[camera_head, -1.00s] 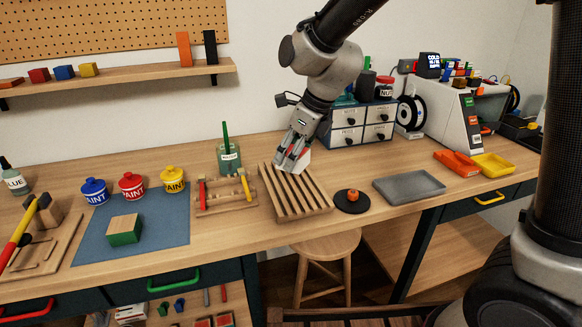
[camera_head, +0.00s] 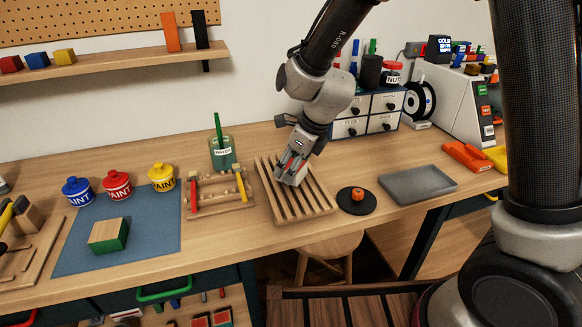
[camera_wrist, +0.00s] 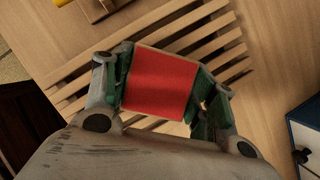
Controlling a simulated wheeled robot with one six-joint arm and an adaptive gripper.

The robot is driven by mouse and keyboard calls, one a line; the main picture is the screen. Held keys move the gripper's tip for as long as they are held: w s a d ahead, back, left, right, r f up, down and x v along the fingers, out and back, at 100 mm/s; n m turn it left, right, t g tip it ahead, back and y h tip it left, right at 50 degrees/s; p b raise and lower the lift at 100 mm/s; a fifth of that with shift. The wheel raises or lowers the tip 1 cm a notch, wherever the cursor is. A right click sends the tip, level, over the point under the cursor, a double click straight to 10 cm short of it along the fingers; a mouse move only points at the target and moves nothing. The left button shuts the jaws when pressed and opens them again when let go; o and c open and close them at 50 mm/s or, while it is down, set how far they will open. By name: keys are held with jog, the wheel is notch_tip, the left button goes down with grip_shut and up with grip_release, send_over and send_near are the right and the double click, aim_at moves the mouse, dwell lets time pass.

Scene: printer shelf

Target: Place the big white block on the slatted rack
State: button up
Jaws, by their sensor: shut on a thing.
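The slatted rack (camera_head: 315,204) lies on the bench, its wooden slats running front to back. My gripper (camera_head: 291,177) is over the back half of the rack, pointing down, with its fingers shut on a block. In the wrist view the block (camera_wrist: 160,83) shows a red face between the two green-padded fingers (camera_wrist: 160,100), with the rack's slats (camera_wrist: 203,38) behind it. A white side showed in the earlier head view, so I take it as the big white block. In the head view now it is mostly hidden by the fingers. I cannot tell whether it touches the slats.
A black disc with an orange piece (camera_head: 357,196) and a grey tray (camera_head: 420,184) lie to the right. Drawers (camera_head: 350,128) stand behind.

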jog(key=shift+f, duration=0.2)
jog(key=o, duration=1)
jog(key=shift+f, duration=0.1)
jog(key=shift+o, duration=0.2)
jog(key=v, duration=1.1)
jog(key=s+d+r+n, duration=0.2)
jog(key=d+r+n, duration=0.4)
jog(key=d, duration=0.4)
jog(key=s+d+r+n+t+h, duration=0.1)
jog(key=s+d+r+n+h, duration=0.1)
jog(key=s+d+n, duration=0.6)
jog(key=s+d+r+n+t+h, duration=0.1)
jog(key=s+d+n, duration=0.8)
jog(key=d, duration=0.3)
jog(key=shift+d+r+n+h, duration=0.4)
